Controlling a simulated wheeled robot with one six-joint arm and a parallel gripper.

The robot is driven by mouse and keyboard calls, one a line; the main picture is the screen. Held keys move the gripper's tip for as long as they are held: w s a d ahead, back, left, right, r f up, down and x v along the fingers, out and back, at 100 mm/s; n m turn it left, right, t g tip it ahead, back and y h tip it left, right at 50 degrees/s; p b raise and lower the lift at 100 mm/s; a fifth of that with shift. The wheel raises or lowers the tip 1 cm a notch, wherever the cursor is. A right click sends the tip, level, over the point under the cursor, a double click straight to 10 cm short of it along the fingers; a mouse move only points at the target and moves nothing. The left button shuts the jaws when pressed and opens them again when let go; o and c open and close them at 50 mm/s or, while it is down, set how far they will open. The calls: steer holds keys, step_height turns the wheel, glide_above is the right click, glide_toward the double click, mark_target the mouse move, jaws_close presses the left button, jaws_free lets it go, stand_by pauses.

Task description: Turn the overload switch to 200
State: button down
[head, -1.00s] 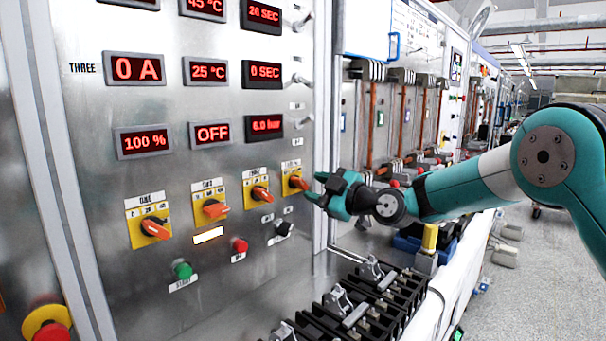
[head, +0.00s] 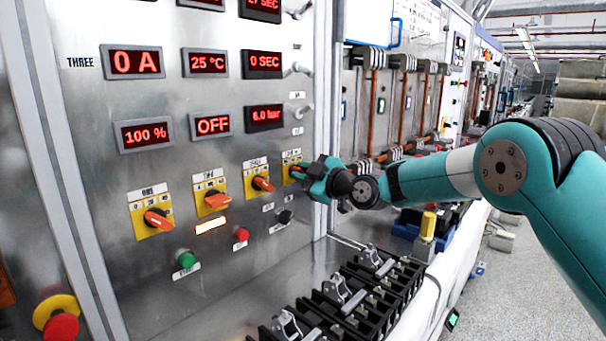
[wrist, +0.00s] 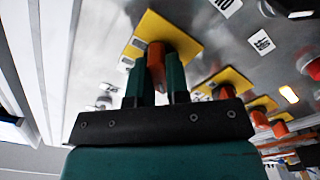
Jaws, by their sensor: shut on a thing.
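Several orange rotary switches on yellow plates sit in a row on the metal panel. My gripper (head: 304,172) is at the rightmost switch (head: 289,163) in the head view and hides most of its knob. In the wrist view, my gripper (wrist: 160,82) has its two teal fingers on either side of that orange knob (wrist: 156,58), shut on it. The other switches are the left one (head: 158,219), the second (head: 213,201) and the third (head: 262,184). Their labels are too small to read surely, so I cannot tell which is the overload switch.
A green button (head: 186,259), a red button (head: 241,234) and a black knob (head: 286,216) sit below the switches. Red displays (head: 212,125) are above. A red and yellow emergency stop (head: 58,318) is at lower left. Black breaker parts (head: 345,295) lie on the bench below.

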steer(key=shift+f+m+b, duration=0.1)
steer(key=shift+m+b, duration=0.2)
steer(key=shift+b, duration=0.05)
steer(key=m+b, duration=0.2)
steer(key=shift+f+m, duration=0.1)
steer(key=shift+m, duration=0.2)
steer(key=m+b, duration=0.2)
steer(key=m, duration=0.3)
steer(key=shift+b, duration=0.4)
steer(key=m, duration=0.5)
steer(key=shift+w+r, duration=0.1)
steer(key=shift+r, duration=0.1)
steer(key=shift+d+m+p, duration=0.1)
steer(key=shift+m+p, duration=0.25)
steer(key=shift+m, duration=1.85)
steer(key=c, duration=1.1)
jaws_free()
